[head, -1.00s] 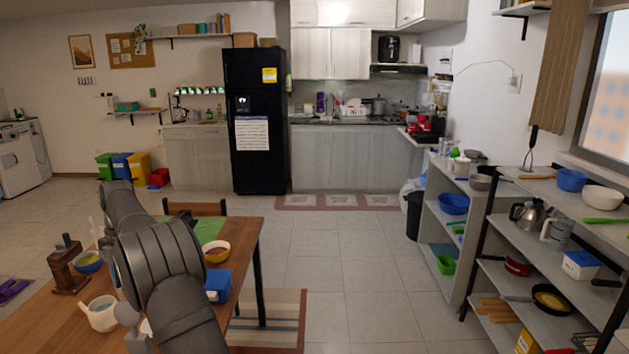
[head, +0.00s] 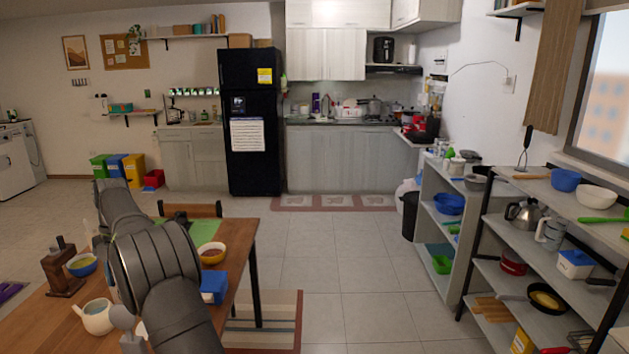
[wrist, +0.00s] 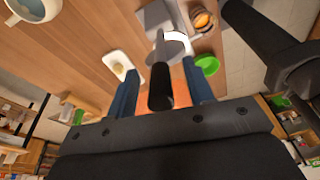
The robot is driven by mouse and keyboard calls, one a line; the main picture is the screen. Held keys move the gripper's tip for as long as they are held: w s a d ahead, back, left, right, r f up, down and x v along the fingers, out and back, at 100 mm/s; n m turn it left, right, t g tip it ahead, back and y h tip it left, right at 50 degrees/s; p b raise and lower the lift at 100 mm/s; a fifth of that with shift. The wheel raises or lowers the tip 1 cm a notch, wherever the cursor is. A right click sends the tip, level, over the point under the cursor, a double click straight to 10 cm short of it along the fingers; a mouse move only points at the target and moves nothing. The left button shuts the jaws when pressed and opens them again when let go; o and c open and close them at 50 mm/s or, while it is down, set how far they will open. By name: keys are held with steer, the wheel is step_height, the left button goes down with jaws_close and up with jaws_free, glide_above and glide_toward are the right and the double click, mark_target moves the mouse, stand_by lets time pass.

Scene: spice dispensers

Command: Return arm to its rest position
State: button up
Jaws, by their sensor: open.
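My gripper (wrist: 164,78) shows in the wrist view as two blue fingers spread apart over the wooden table. A dark rounded handle-like part with a grey piece beyond it shows between them; I cannot tell whether it is a separate thing. I see no object clamped by the fingers. In the head view my dark arm is folded over the wooden table (head: 247,232) at lower left, and the gripper is hidden there.
Loaded shelves (head: 545,232) stand at right. The tiled floor between is clear.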

mark_target(119, 306)
steer(key=v, duration=0.6)
steer(key=x, duration=0.7)
steer(key=shift+s+f, duration=0.15)
steer(key=shift+s, duration=0.05)
steer(key=shift+s+r, duration=0.25)
steer(key=shift+s, duration=0.05)
steer(key=shift+s+r+t, duration=0.15)
steer(key=shift+s+t, duration=0.95)
steer(key=shift+s, duration=0.15)
steer(key=shift+s+f+t, duration=1.8)
steer(key=shift+s+t, duration=2.1)
steer(key=shift+s, duration=1.3)
steer(key=s+f+t, duration=0.6)
steer(key=f+t, duration=0.4)
steer(key=f, duration=0.3)
steer(key=shift+s, duration=0.2)
